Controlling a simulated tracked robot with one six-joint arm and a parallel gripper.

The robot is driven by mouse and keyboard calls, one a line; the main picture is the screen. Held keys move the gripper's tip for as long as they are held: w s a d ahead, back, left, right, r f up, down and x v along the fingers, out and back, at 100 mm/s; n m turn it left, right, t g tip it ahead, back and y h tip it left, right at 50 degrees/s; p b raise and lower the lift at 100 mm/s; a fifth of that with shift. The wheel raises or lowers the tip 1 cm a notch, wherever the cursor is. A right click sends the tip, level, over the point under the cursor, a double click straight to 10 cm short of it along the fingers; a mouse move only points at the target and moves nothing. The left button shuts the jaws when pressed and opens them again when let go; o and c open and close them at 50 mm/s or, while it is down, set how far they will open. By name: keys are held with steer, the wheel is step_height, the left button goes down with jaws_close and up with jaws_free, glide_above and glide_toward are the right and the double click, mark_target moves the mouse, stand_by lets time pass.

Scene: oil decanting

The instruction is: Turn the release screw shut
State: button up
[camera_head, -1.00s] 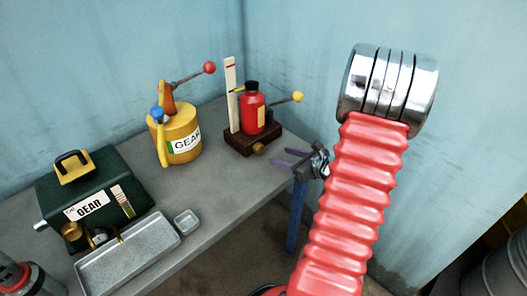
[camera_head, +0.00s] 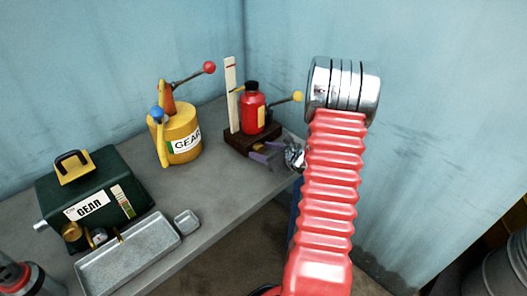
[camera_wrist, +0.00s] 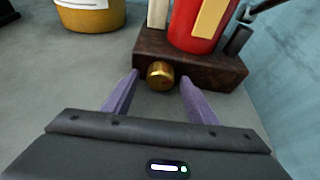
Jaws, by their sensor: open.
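The release screw (camera_wrist: 160,75) is a round brass knob on the front face of the dark wooden-brown base (camera_wrist: 205,74) of the red jack (camera_head: 253,112). In the wrist view my gripper (camera_wrist: 159,86) is open. Its two purple fingers appear on either side of the knob, with a gap to each side; how far the tips reach along it I cannot tell. In the head view the purple fingers (camera_head: 262,158) are at the front of the jack's base (camera_head: 240,140), and the screw is hard to make out there.
The jack has a yellow-knobbed lever (camera_head: 298,96) and stands by a pale upright gauge strip (camera_head: 231,95). A yellow oil can (camera_head: 180,135) stands to its left. A green GEAR box (camera_head: 95,190), a grey tray (camera_head: 130,255) and a small dish (camera_head: 187,221) are on the bench further left.

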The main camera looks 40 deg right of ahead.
steer(key=shift+c, duration=0.3)
steer(key=c, duration=1)
steer(key=shift+a+n+h, duration=0.1)
steer(key=shift+n+h, duration=0.6)
steer(key=shift+n, duration=0.3)
steer(key=o, duration=1.1)
steer(key=shift+c, duration=0.2)
steer(key=shift+s, duration=0.15)
